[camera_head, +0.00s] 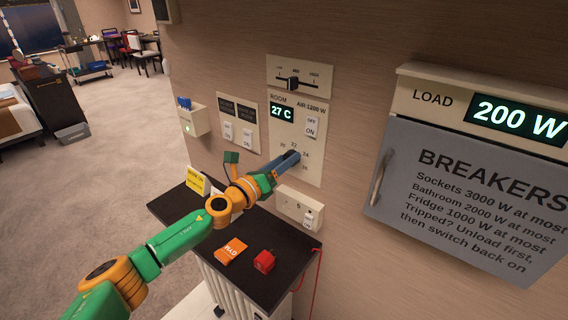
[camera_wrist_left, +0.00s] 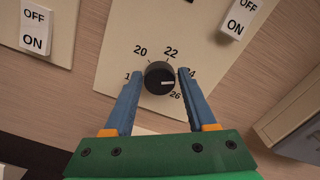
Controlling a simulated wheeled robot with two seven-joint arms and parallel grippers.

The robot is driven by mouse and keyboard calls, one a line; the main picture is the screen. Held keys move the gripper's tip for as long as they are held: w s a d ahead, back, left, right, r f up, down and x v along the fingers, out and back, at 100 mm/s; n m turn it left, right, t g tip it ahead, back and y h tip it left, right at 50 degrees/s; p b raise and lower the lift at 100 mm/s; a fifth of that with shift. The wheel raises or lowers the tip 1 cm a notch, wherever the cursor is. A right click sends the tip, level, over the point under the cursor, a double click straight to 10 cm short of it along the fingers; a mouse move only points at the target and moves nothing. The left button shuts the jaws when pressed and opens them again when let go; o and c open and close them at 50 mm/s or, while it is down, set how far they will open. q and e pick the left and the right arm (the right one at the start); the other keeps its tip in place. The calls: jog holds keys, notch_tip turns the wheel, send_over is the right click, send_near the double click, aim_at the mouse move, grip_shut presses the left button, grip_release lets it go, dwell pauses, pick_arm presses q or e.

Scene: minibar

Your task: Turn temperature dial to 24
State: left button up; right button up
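The temperature dial (camera_wrist_left: 160,77) is a round black knob with a white mark. The mark points to the right in the left wrist view, roughly between the partly hidden 24 and the 26. My left gripper (camera_wrist_left: 160,75) is open with its blue fingers on either side of the dial. A small gap seems to show beside each finger. In the head view my left gripper (camera_head: 290,156) reaches the lower part of the wall panel (camera_head: 312,172) and hides the dial. The room display (camera_head: 282,114) above reads 27 C. My right gripper is not in view.
A slider (camera_head: 292,83) sits above the display, and an ON/OFF switch (camera_head: 311,126) beside it. A socket box (camera_head: 298,206) is just below the panel. A dark shelf (camera_head: 200,216) holds an orange packet (camera_head: 231,251) and a red object (camera_head: 264,261). The breaker box (camera_head: 460,190) is at right.

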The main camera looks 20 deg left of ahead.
pick_arm(q)
jog(key=shift+o, duration=1.3)
jog(key=shift+d+f, duration=0.1)
jog(key=shift+w+f, duration=0.1)
jog(key=v, duration=0.7)
